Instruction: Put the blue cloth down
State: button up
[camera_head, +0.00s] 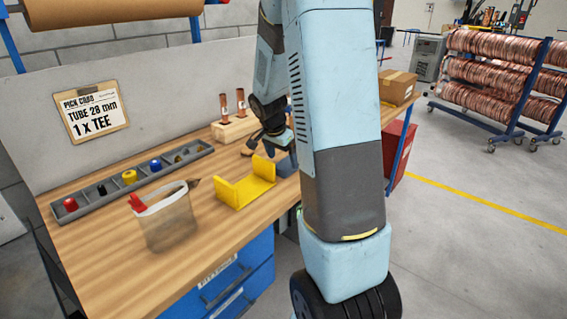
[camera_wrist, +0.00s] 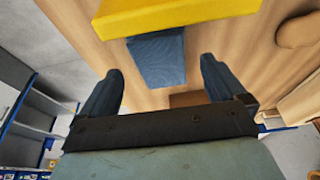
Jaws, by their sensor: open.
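The blue cloth (camera_wrist: 158,62) lies flat on the wooden bench beside the yellow bracket (camera_wrist: 175,14) in the wrist view. In the head view the cloth (camera_head: 287,166) is a small dark blue patch to the right of the yellow bracket (camera_head: 246,184), partly hidden by my arm. My gripper (camera_wrist: 161,68) is open, with its two fingers apart and the cloth showing in the gap beyond them. Nothing is clearly held. In the head view my gripper (camera_head: 268,142) is just above the bench, behind the bracket and near the cloth.
A grey tray (camera_head: 103,192) with coloured caps and a translucent bin (camera_head: 168,222) with red-handled tools stand at left. A wooden block (camera_head: 233,128) holds copper tubes behind my gripper. A cardboard box (camera_head: 397,88) is at the bench's far end. The front bench edge is clear.

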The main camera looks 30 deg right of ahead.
jog(key=s+a+r+n+t, duration=0.1)
jog(key=s+a+r+n, duration=0.1)
jog(key=s+a+r, duration=0.3)
jog(key=s+a+r+n+y, duration=0.1)
jog(key=s+a+r+n, duration=0.15)
jog(key=r, duration=0.45)
jog(key=s+a+r+n+t, duration=0.1)
jog(key=s+a+r+n, duration=0.15)
jog(key=s+r, duration=0.3)
jog(key=s+a+r+n+t+y, duration=0.1)
jog(key=s+a+n, duration=0.2)
jog(key=s, duration=0.3)
jog(key=s+a+r+n+t+y, duration=0.1)
jog(key=s+a+r+n, duration=0.1)
jog(key=s+a+n, duration=0.2)
jog(key=shift+s+r, duration=0.25)
jog(key=shift+s, duration=0.8)
jog(key=shift+o, duration=0.3)
jog(key=n+g+h, duration=0.4)
jog(key=n, duration=1.8)
send_over(288, 162)
jog(key=s+a, duration=0.2)
jog(key=a, duration=0.3)
notch_tip(288, 162, down, 12)
jog(key=x, duration=1.3)
jog(key=shift+w+a, duration=0.1)
